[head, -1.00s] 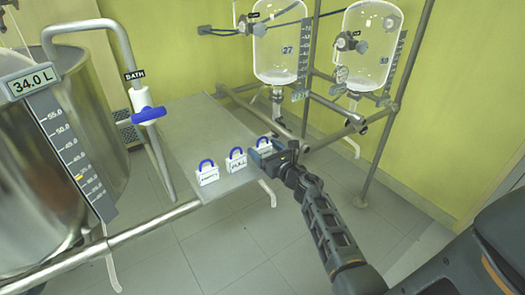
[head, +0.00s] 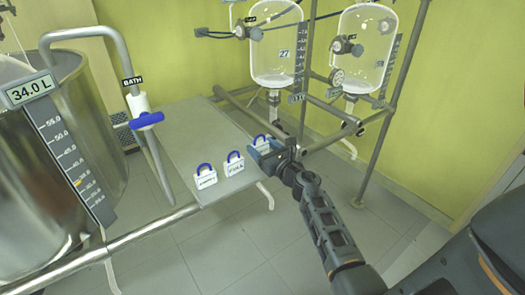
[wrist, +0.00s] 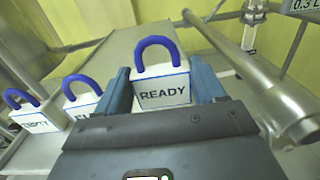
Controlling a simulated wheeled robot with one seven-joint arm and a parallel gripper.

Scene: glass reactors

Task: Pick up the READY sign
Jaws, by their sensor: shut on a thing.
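The READY sign (wrist: 162,94) is a white block with dark lettering and a blue arched handle on top. It stands upright between the two blue fingers of my gripper (wrist: 163,88) in the wrist view, and the fingers are shut on its sides. In the head view my gripper (head: 264,150) is at the right end of the row of signs on the grey table. There the READY sign (head: 260,140) is mostly hidden behind the gripper, with its blue handle showing. I cannot tell whether its base touches the table.
The FULL sign (head: 234,166) and EMPTY sign (head: 206,178) stand left of my gripper on the grey table (head: 185,135). A metal bath (head: 100,120) is at the left. Glass vessels (head: 277,55) on a pipe frame (head: 382,150) stand behind. The table's back is clear.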

